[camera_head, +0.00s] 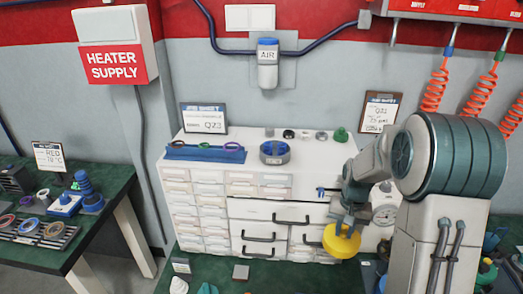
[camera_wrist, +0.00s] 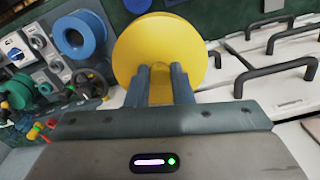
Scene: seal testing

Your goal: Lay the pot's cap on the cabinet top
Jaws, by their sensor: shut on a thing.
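My gripper (camera_head: 346,213) is shut on a round yellow cap (camera_head: 341,243) and holds it in front of the white cabinet's right-hand drawers, below the level of its top. I cannot tell which thing is the pot.
On the cabinet top stand a blue rack (camera_head: 205,153), a grey-and-blue round container (camera_head: 275,152), a sign (camera_head: 204,118) and several small parts at the back. Drawer handles (camera_head: 291,219) stick out in front.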

